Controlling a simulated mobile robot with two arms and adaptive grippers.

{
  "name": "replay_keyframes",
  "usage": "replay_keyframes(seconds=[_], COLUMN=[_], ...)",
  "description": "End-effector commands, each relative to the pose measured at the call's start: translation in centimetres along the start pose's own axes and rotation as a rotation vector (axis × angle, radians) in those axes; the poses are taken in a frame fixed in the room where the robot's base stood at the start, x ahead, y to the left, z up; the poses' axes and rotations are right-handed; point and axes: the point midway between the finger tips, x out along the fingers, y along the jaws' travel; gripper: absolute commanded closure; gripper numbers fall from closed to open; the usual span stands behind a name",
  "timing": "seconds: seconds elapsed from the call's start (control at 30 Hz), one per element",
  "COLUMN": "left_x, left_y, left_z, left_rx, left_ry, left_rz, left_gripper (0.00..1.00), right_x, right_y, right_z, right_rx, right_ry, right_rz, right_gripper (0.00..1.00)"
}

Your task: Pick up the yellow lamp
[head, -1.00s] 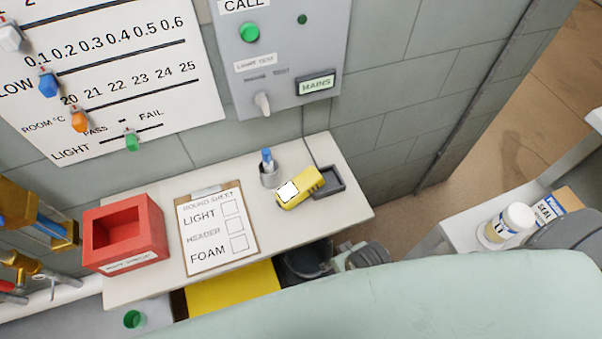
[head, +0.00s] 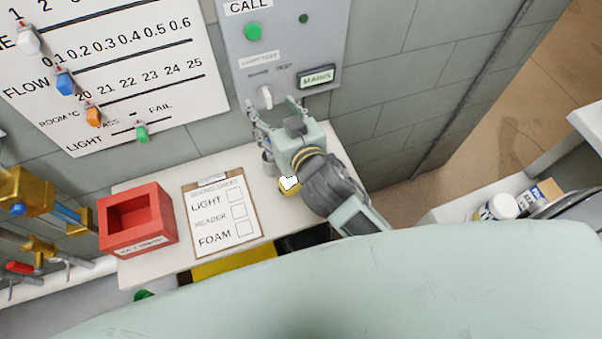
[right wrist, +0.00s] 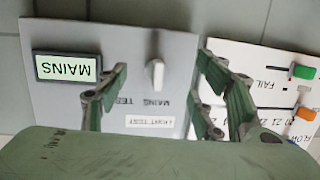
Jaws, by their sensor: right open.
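The yellow lamp (head: 289,187) lies on the white shelf and is mostly hidden behind my right arm in the head view. Only its end with a white face shows. My right gripper (head: 275,108) is open and empty, above the shelf and in front of the grey panel's lower part. In the right wrist view its fingers (right wrist: 162,80) are spread, with the panel's white switch (right wrist: 155,74) seen between them. The lamp does not show in the right wrist view. My left gripper is out of view.
The shelf (head: 165,265) also holds a red box (head: 155,235) and a clipboard (head: 221,205). The grey panel (head: 235,55) with its MAINS label is close behind the gripper. A white jar (head: 498,207) stands on a surface at right.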

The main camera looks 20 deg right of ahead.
Motion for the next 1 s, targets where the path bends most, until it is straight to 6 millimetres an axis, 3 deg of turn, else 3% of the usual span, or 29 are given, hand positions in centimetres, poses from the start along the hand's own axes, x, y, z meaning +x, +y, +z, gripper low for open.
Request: replay_keyframes(seconds=[0.03, 0.1, 0.17, 0.2, 0.27, 0.3, 0.37, 0.43, 0.5, 0.57, 0.63, 0.7, 0.73, 0.8, 0.9, 1.0], left_x=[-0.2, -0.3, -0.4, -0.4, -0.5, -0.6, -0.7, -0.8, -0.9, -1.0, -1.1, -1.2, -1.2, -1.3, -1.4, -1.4], left_y=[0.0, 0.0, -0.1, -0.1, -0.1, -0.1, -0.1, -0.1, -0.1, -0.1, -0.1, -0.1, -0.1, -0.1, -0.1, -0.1], left_z=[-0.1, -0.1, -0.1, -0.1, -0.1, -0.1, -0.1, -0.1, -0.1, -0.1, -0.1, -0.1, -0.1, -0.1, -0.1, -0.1], left_rx=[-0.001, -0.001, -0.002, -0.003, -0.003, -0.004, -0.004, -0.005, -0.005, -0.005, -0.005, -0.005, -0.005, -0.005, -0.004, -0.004], left_ry=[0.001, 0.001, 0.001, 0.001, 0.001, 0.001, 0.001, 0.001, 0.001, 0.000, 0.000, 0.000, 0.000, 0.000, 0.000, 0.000], left_rz=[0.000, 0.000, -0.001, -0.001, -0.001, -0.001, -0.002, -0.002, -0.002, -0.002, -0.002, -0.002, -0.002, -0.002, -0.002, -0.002], left_gripper=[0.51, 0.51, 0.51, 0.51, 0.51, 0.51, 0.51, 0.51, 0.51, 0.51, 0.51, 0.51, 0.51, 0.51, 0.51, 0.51], right_x=[0.7, 0.4, -1.1, -2.6, -5.5, -7.6, -10.7, -13.8, -15.6, -16.1, -15.2, -13.0, -11.9, -9.3, -6.4, -4.9], right_y=[-2.9, -8.0, -13.0, -16.5, -21.6, -24.8, -28.8, -31.9, -32.7, -31.6, -28.0, -22.6, -20.0, -13.9, -6.5, -1.9], right_z=[-4.3, -9.6, -13.1, -14.7, -15.6, -15.2, -13.2, -8.8, -3.0, 2.4, 8.2, 12.5, 13.7, 15.0, 14.5, 13.2], right_rx=[-0.007, -0.021, -0.047, -0.075, -0.135, -0.189, -0.290, -0.438, -0.620, -0.796, -1.010, -1.211, -1.287, -1.435, -1.565, -1.624], right_ry=[0.142, 0.337, 0.479, 0.557, 0.638, 0.666, 0.661, 0.583, 0.423, 0.228, -0.057, -0.366, -0.496, -0.770, -1.061, -1.228], right_rz=[-0.078, -0.233, -0.401, -0.528, -0.737, -0.886, -1.109, -1.353, -1.557, -1.681, -1.742, -1.702, -1.658, -1.506, -1.250, -1.048], right_gripper=[0.39, 0.39, 0.39, 0.39, 0.39, 0.39, 0.39, 0.39, 0.39, 0.39, 0.39, 0.39, 0.39, 0.39, 0.39, 0.39])
